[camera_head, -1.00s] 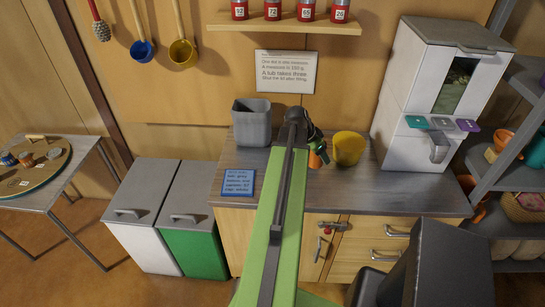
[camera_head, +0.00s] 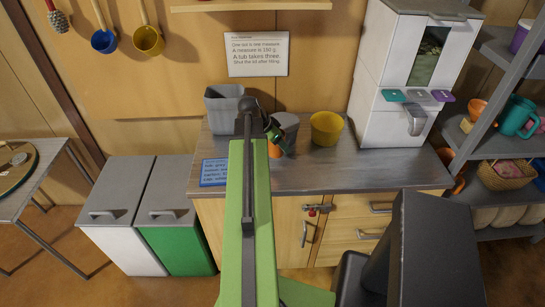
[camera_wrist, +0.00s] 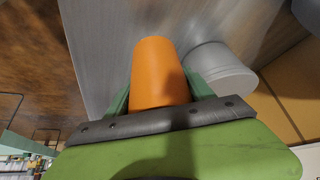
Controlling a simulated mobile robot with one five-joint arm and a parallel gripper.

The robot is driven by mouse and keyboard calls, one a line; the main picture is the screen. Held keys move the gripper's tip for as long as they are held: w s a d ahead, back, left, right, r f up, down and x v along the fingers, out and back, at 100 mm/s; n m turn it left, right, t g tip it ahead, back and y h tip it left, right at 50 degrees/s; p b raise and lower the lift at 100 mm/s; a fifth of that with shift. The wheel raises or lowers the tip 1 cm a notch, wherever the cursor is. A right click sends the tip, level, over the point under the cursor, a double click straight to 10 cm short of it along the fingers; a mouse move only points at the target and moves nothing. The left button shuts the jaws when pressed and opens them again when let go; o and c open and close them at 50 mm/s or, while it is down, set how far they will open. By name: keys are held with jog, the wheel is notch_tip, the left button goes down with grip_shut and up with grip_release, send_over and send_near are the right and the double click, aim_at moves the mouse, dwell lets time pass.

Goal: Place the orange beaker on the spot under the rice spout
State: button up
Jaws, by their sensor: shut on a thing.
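The orange beaker (camera_wrist: 157,75) is between the green fingers of my gripper (camera_wrist: 160,98) in the wrist view. In the head view only a small part of the orange beaker (camera_head: 275,150) shows beside my arm, over the counter. My gripper (camera_head: 273,135) is shut on it. I cannot tell whether its base touches the counter. The rice dispenser (camera_head: 385,75) stands at the right of the counter, with a grey spout (camera_head: 415,120) low on its front. The spot under the spout is hard to make out.
A yellow tub (camera_head: 326,129) and a grey container (camera_head: 286,122) stand near my gripper. A grey bin (camera_head: 222,108) and a blue sign (camera_head: 214,172) are to the left. The counter (camera_head: 350,172) is clear in front of the dispenser. Shelves (camera_head: 490,130) stand at right.

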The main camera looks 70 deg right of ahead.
aim_at(272, 151)
jog(key=w+f, duration=0.1)
jog(key=w, duration=0.2)
jog(key=shift+f+b, duration=0.35)
notch_tip(272, 151, down, 4)
jog(key=b, duration=0.4)
jog(key=shift+s+f, duration=0.1)
jog(key=shift+f, duration=0.1)
jog(key=o, duration=1.4)
jog(key=shift+r, duration=0.1)
jog(key=shift+c, duration=0.2)
jog(key=shift+r, duration=0.1)
jog(key=shift+r, duration=0.25)
jog(key=p+v, duration=1)
jog(key=v, duration=0.1)
jog(key=shift+a+r, duration=0.2)
jog(key=shift+r, duration=0.05)
